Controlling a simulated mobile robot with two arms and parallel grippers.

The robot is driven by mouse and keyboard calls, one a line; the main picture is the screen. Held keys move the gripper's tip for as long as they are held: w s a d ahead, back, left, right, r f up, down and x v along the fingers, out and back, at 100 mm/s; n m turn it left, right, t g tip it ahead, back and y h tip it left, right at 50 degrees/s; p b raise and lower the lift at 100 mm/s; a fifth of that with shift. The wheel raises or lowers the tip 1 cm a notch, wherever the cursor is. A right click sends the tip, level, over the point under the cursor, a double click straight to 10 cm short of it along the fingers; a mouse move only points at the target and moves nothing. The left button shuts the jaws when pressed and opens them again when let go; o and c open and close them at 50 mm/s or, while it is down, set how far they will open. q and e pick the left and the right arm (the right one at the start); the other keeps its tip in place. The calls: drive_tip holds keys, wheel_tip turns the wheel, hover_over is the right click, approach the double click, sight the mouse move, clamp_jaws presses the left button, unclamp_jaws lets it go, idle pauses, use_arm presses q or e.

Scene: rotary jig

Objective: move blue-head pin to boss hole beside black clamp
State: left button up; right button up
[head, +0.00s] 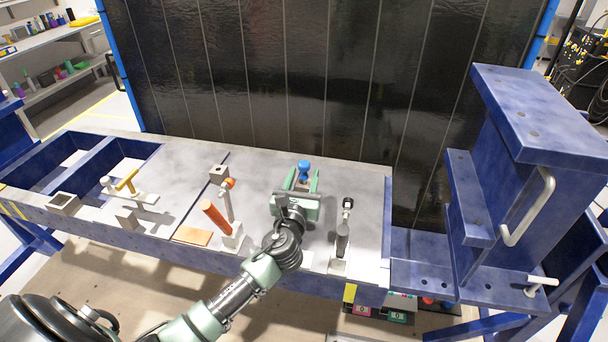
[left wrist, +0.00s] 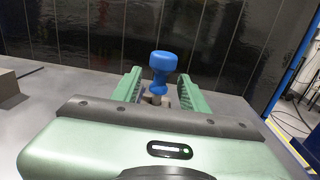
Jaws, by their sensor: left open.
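The blue-head pin (head: 304,169) stands upright on the grey plate, its blue knob up. It also shows in the left wrist view (left wrist: 162,72), with its lower shank at a small grey-brown block. My left gripper (head: 303,180) is open, its green fingers on either side of the pin below the knob, with gaps visible in the left wrist view (left wrist: 160,88). The black clamp (head: 346,212), with a black tip, stands just right of my gripper. I cannot make out the boss hole beside it. My right gripper is not in view.
Left of my gripper stand an orange-handled clamp (head: 216,218) and a yellow-handled clamp (head: 127,181). Grey blocks (head: 64,203) sit at the left. A tall blue frame (head: 540,130) with a pale handle rises at the right. A dark panel (head: 280,80) stands behind the plate.

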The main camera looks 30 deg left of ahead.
use_arm(q)
drive_tip(key=b+v, duration=0.1)
drive_tip(key=v, duration=0.5)
drive_tip(key=shift+s+d, duration=0.1)
drive_tip(key=shift+s, duration=0.3)
